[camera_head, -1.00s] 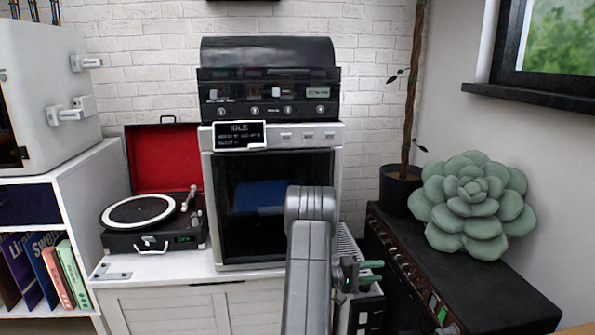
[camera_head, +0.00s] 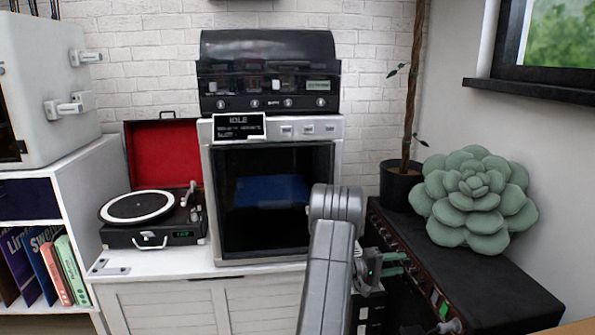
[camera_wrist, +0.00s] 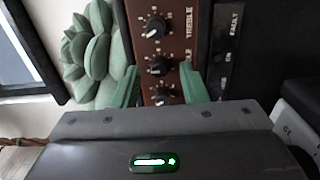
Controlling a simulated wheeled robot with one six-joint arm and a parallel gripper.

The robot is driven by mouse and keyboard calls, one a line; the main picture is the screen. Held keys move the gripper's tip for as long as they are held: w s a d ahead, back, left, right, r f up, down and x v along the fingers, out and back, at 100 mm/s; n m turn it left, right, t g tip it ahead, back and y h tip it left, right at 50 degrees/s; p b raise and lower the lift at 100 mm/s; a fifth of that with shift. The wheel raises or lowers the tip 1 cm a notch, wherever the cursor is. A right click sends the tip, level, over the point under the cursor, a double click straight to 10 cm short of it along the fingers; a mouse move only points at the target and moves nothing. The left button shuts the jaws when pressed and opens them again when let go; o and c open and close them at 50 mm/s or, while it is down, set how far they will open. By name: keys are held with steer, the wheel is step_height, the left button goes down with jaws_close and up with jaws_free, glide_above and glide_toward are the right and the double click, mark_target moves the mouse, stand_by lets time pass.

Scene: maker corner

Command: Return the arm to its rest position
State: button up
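My grey arm (camera_head: 330,260) rises from the bottom of the head view, in front of the machine's right edge. My gripper (camera_head: 395,264) is partly hidden behind it and points right, toward the front of the amplifier (camera_head: 480,270). In the wrist view my gripper (camera_wrist: 160,88) shows two green fingers standing apart with nothing held between them. The amplifier's brown knob panel (camera_wrist: 172,50) lies beyond the fingers. I cannot tell how close the fingertips are to it.
A glass-fronted machine (camera_head: 270,130) with an IDLE display stands on a white cabinet (camera_head: 160,305). A red-lined record player (camera_head: 140,208) stands left of it. A green succulent cushion (camera_head: 475,200) sits on the amplifier, beside a potted plant (camera_head: 400,185).

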steer(key=shift+w+d, duration=0.1)
steer(key=shift+d, duration=0.6)
steer(key=n+p, duration=0.1)
steer(key=n, duration=0.2)
steer(key=shift+a+r+n+p, duration=0.1)
steer(key=shift+r+n+p, duration=0.1)
steer(key=shift+n+p, duration=0.15)
steer(key=n+p, duration=0.3)
steer(key=shift+r+p, duration=0.1)
steer(key=shift+p, duration=0.3)
steer(key=n+p, duration=1)
steer(key=p, duration=0.3)
steer(key=shift+w, duration=0.1)
steer(key=shift+n+p, duration=0.55)
steer(key=shift+n, duration=0.1)
steer(key=shift+f, duration=0.25)
